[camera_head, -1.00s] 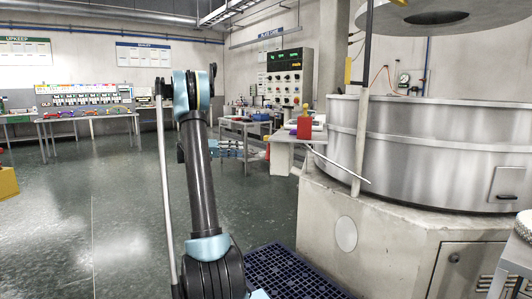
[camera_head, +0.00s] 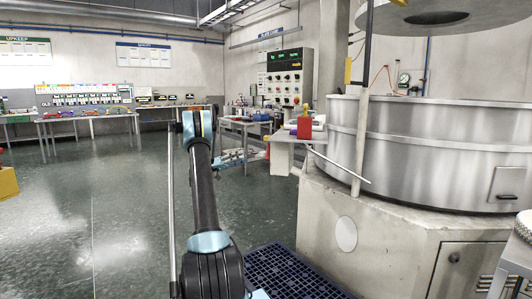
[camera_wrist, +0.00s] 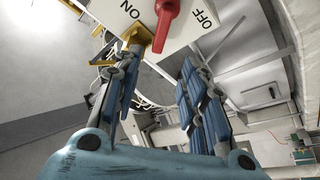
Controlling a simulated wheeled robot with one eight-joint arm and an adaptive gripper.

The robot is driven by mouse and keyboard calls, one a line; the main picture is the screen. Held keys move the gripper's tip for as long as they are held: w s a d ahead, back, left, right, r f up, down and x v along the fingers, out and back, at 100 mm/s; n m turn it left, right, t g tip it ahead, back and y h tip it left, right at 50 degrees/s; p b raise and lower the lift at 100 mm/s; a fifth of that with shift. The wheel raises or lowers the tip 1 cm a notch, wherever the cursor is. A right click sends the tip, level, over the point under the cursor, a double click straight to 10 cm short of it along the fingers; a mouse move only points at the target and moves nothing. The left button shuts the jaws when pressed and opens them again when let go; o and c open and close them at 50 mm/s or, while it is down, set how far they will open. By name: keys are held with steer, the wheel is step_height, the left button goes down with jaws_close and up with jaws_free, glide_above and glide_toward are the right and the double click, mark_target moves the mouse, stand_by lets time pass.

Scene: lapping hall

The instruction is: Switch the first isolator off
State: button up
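In the wrist view, a red isolator handle (camera_wrist: 167,20) sits on a pale plate (camera_wrist: 187,38) at the top, between the words ON and OFF. The right fingertip is below the OFF side. In the head view my gripper is not visible, and I cannot make out this isolator.
A large metal tank (camera_head: 430,150) on a concrete base (camera_head: 385,235) stands at the right. A control panel (camera_head: 289,78) with several knobs is at the back. A table (camera_head: 240,122) stands before it. A dark grid mat (camera_head: 290,272) lies by the base.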

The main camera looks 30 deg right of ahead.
mark_target(268, 149)
steer(key=x, duration=1.5)
steer(key=shift+s+d, duration=0.15)
steer(key=shift+d, duration=0.05)
jaws_close()
